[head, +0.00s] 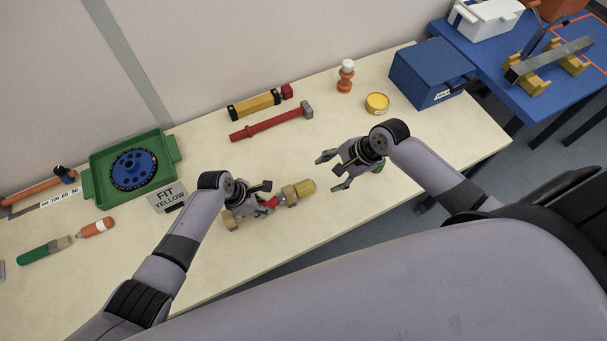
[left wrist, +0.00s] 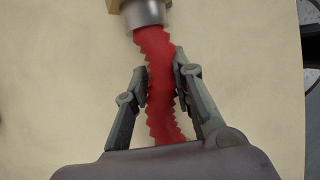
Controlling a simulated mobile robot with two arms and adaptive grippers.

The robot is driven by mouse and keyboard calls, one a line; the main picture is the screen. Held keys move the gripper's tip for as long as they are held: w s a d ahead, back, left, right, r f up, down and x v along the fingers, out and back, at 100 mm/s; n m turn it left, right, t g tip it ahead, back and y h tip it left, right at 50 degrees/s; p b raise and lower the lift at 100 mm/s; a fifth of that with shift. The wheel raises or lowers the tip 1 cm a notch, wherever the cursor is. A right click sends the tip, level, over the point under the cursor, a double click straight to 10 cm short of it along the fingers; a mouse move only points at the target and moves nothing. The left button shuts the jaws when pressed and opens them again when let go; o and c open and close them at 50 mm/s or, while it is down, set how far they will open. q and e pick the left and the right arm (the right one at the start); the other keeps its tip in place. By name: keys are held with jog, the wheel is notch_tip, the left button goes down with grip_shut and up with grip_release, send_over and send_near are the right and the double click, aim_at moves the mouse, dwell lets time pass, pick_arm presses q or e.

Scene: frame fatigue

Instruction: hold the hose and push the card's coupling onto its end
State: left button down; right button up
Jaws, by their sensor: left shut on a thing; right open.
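The card (head: 168,196) reads "FIT YELLOW" and stands beside the green tray. My left gripper (head: 267,202) is shut on the red ribbed hose (left wrist: 160,95), with one finger on each side of it in the left wrist view. The hose's far end meets a grey metal collar (left wrist: 143,12) by a tan block (head: 289,194). A yellow coupling (head: 306,187) lies in line just beyond that block; whether it is on the hose cannot be told. My right gripper (head: 331,171) is open and empty, to the right of the yellow coupling. A green piece (head: 380,166) is partly hidden behind it.
The green tray (head: 171,147) holds a blue wheel (head: 134,169). A red-handled tool (head: 270,122), a yellow-and-black tool (head: 254,105), an orange-and-white bottle (head: 346,78), a yellow tin (head: 377,103) and a blue box (head: 430,73) stand further back. The table's front edge is near both grippers.

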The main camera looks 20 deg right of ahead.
pick_arm(q)
jog(key=c, duration=1.3)
grip_release()
jog(key=v, duration=1.2)
